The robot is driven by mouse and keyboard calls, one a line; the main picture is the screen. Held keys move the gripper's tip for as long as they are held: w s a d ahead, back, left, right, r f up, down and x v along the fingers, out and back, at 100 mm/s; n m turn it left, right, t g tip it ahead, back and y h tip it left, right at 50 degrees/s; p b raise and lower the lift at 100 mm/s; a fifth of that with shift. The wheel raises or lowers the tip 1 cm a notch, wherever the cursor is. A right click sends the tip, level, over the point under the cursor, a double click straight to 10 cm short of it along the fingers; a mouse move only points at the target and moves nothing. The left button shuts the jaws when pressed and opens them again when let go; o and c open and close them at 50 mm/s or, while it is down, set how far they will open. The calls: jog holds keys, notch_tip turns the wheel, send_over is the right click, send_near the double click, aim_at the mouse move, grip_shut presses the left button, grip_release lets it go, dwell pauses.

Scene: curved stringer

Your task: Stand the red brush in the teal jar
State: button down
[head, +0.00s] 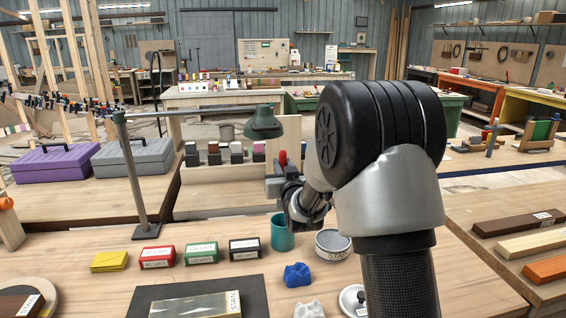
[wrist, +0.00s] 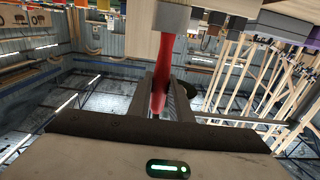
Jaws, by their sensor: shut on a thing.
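The red brush (wrist: 166,62) is held by my gripper (wrist: 165,92); its red handle runs between the fingers in the wrist view, with a grey block at its upper end in the picture. In the head view, a small red part of the brush (head: 283,158) shows just above my gripper (head: 277,186); the rest is hidden by the gripper and arm. The teal jar (head: 281,236) stands upright on the bench below my gripper, its right edge partly covered by my wrist. The brush is above the jar, apart from it as far as I can see.
A labelled round tin (head: 333,246) stands right of the jar. Red, green and black boxes (head: 202,254) sit left of it, and a blue lump (head: 297,275) in front. A green lamp (head: 263,124) hangs behind on a metal stand (head: 135,180). Bare bench lies between these.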

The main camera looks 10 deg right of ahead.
jog(key=shift+f+b, duration=0.5)
jog(key=shift+f, duration=1)
notch_tip(320, 180, down, 7)
jog(key=b, duration=0.8)
jog(key=shift+f, duration=0.15)
jog(key=c, duration=1.5)
grip_release()
jog(key=shift+c, duration=0.2)
jog(key=s+p, duration=0.1)
jog(key=s, duration=1.6)
jog(key=shift+s, duration=0.25)
